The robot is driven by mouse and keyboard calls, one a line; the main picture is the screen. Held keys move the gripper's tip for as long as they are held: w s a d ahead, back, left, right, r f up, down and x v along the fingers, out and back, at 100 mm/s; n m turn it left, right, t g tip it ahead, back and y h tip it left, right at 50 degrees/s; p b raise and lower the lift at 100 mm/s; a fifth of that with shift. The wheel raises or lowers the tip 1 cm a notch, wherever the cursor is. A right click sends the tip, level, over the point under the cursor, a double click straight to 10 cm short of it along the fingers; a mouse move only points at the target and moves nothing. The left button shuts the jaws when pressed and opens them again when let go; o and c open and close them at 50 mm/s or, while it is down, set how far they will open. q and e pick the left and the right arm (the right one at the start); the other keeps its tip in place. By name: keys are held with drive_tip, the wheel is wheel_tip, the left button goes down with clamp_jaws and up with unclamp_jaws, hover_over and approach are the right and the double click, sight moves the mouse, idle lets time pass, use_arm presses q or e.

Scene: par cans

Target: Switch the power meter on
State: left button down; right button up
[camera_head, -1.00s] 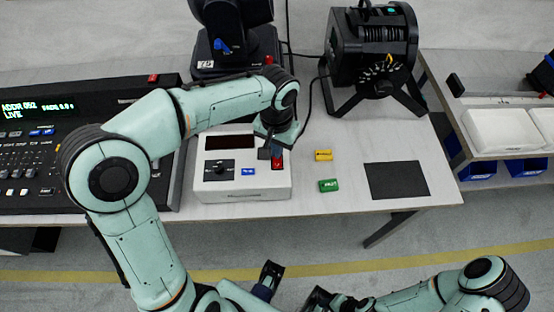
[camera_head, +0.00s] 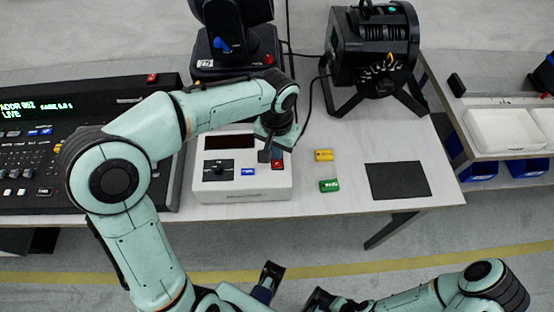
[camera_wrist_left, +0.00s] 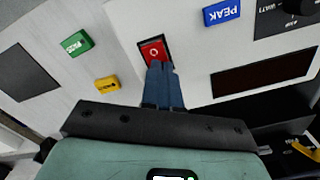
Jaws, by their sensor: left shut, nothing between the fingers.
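The power meter is a white box (camera_head: 240,185) on the table, with a dark, blank display (camera_head: 229,142), a black knob and a blue PEAK button (camera_wrist_left: 222,12). Its red rocker switch (camera_head: 278,164) is at the right of the front panel. In the left wrist view the switch (camera_wrist_left: 153,49) shows a white O mark. My left gripper (camera_head: 266,154) is shut and empty. Its fingertips (camera_wrist_left: 160,68) are right at the switch's edge and cover part of it; I cannot tell whether they touch. Dark parts at the bottom of the head view may include my right gripper (camera_head: 318,298).
A yellow block (camera_head: 324,155) and a green block (camera_head: 329,186) lie right of the meter, with a dark mat (camera_head: 398,180) beyond. A lighting console (camera_head: 40,150) stands left. A black lamp (camera_head: 372,45) and another black fixture (camera_head: 236,50) stand behind, with cables.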

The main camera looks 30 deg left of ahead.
drive_tip(key=shift+r, duration=0.1)
use_arm(q)
wheel_tip(320, 180, up, 7)
drive_tip(key=p, duration=0.5)
drive_tip(key=shift+p, duration=0.35)
drive_tip(key=shift+f, duration=0.1)
use_arm(e)
drive_tip(key=r, duration=0.2)
drive_tip(key=w+r, duration=0.2)
drive_tip(key=r, duration=0.1)
drive_tip(key=shift+r, duration=0.3)
drive_tip(key=shift+s, duration=0.1)
